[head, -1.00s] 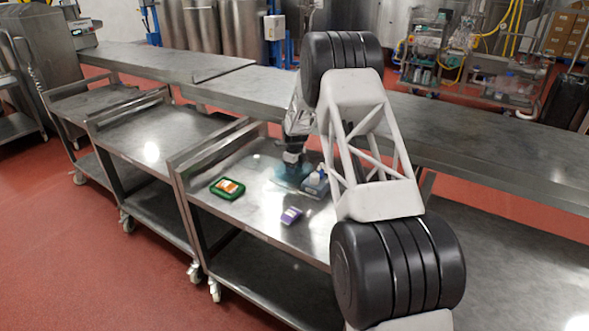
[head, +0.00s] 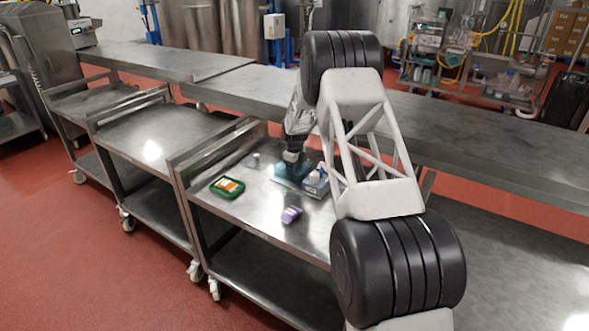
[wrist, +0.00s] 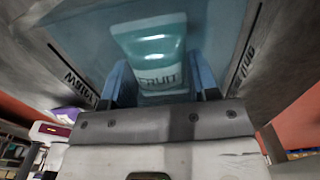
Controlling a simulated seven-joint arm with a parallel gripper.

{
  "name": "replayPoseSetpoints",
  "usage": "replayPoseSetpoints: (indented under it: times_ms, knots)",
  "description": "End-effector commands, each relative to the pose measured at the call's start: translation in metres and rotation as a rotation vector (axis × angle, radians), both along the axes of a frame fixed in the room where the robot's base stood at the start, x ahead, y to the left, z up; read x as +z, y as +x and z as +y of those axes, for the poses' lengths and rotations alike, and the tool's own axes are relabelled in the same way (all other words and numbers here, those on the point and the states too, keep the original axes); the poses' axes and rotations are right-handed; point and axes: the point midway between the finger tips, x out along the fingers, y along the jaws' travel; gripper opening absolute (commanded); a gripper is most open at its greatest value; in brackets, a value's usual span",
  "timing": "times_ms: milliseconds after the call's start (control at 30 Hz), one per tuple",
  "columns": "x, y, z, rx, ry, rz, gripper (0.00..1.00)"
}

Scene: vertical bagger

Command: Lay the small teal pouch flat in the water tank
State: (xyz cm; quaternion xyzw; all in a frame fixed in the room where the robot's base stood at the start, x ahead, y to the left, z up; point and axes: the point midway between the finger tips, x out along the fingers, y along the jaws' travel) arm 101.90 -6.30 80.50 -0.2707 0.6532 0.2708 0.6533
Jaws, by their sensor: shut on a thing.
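The small teal pouch (wrist: 152,50), with a pale band lettered FRUIT, is between the two blue fingers of my gripper (wrist: 160,88) in the wrist view. The fingers are shut on its near end. In the wrist view the tank's lettered side (wrist: 72,70) lies to the left of the pouch. The pouch is not discernible in the head view, and whether it touches the tank floor cannot be told.
A green pouch with an orange label (head: 228,187) and a purple pouch (head: 291,215) lie on the cart (head: 250,212). A blue and white item (head: 316,181) stands right beside the tank. A small pale object (head: 256,157) is to its left. Bare cart top lies between the pouches.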

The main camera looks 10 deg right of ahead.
Motion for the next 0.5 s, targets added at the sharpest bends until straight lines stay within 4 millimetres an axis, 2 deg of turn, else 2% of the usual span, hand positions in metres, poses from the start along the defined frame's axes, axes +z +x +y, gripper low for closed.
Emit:
replayPoseSetpoints:
  times_ms: [500]
  knots:
    - [-0.0066, 0.0001, 0.0000, 0.000, 0.000, 0.000, 0.28]
